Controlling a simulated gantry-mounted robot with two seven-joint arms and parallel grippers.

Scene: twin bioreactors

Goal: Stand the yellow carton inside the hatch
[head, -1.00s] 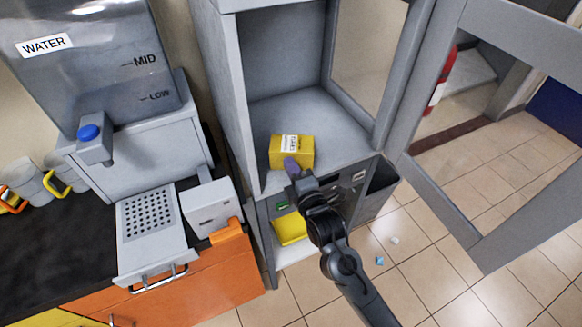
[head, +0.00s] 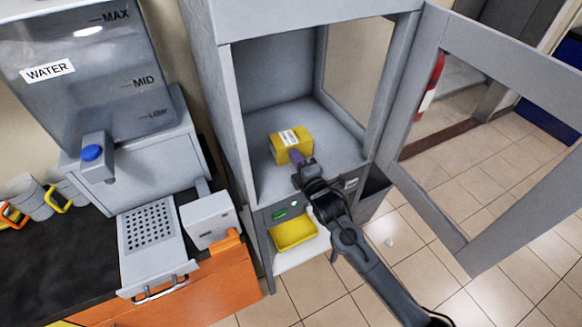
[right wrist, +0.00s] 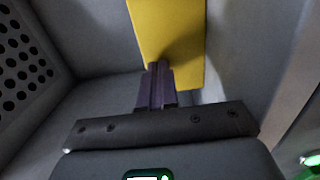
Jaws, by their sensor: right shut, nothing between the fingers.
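The yellow carton (head: 277,151) rests on the floor of the open grey hatch (head: 335,157), a little behind its front edge. Its face with a white label points up toward the head camera. My right gripper (head: 296,157) reaches in from the front, its purple fingertips at the carton's near face. In the right wrist view the fingers (right wrist: 158,85) are pressed together with nothing between them. Their tips are against or very close to the yellow face (right wrist: 168,35); I cannot tell if they touch. My left gripper is not in view.
The hatch door (head: 395,185) stands open to the right. Below the hatch is a yellow tray (head: 294,233). A water dispenser (head: 80,80), a small grey box (head: 208,217) and mugs (head: 30,197) stand at left. Free room lies behind the carton inside the hatch.

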